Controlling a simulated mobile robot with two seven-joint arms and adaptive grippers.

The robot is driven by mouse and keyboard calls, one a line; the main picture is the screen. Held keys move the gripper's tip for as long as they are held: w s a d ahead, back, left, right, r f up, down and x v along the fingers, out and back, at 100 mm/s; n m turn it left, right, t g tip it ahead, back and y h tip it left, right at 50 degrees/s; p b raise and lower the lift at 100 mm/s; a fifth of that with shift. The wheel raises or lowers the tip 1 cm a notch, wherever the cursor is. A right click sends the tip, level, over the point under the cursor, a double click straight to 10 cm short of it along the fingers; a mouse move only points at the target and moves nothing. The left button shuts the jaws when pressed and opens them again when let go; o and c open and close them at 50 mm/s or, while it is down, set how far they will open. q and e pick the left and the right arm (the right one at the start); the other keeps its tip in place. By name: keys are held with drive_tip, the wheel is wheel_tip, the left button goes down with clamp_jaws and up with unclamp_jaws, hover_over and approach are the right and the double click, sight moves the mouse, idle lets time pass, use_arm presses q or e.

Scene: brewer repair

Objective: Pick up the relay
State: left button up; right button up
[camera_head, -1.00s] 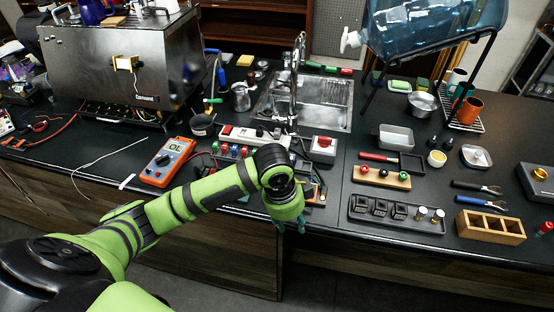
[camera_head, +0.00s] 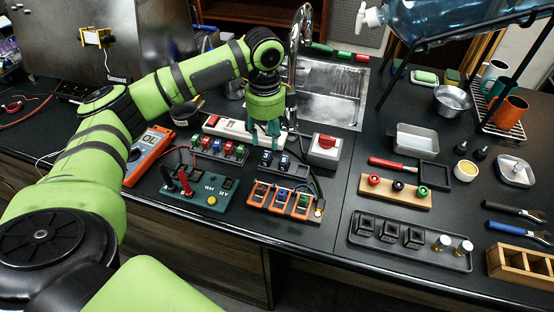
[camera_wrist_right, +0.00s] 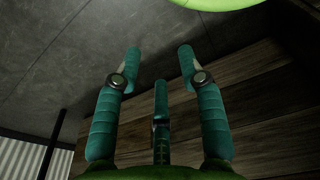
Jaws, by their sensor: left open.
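My left gripper (camera_head: 267,132) is open and points down, with its fingers above small blue and black blocks (camera_head: 266,158) in a dark strip. Other dark blocks (camera_head: 389,232) stand in a black tray (camera_head: 440,257) to the right. I cannot tell for sure which block is the relay. The left fingers partly cover the area behind the strip, and I cannot tell whether they touch a block. My right gripper (camera_wrist_right: 160,62) shows in the right wrist view, open and empty, with the floor and wooden cabinet front beyond it.
A green test board (camera_head: 200,187) with red and black plugs and orange-framed sockets (camera_head: 280,200) lie in front of the strip. An orange multimeter (camera_head: 148,153) is on the left. The sink (camera_head: 335,108) and tap are behind.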

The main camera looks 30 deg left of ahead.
sight(266, 154)
use_arm(q)
wheel_tip(266, 154, down, 2)
drive_tip(key=shift+s+f+p, duration=0.1)
drive_tip(key=shift+s+p, duration=0.05)
drive_tip(key=shift+p, duration=0.3)
drive_tip(key=f+p, duration=0.1)
drive_tip(key=f, duration=0.3)
drive_tip(key=shift+a+f+p, duration=0.2)
drive_tip(key=shift+p, duration=0.2)
drive_tip(key=shift+f, duration=0.5)
drive_tip(key=c, duration=0.7)
clamp_jaws()
use_arm(e)
drive_tip(key=shift+g, duration=0.3)
drive_tip(key=shift+s+d+r, duration=0.1)
drive_tip(key=shift+s+r, duration=0.2)
drive_tip(key=shift+s, duration=0.3)
drive_tip(key=shift+s+d+r, duration=0.1)
drive_tip(key=shift+s+r, duration=0.15)
drive_tip(key=shift+s, duration=0.4)
drive_tip(key=shift+s+d+r, duration=0.1)
drive_tip(key=shift+s+r, duration=0.2)
drive_tip(key=shift+s, duration=0.3)
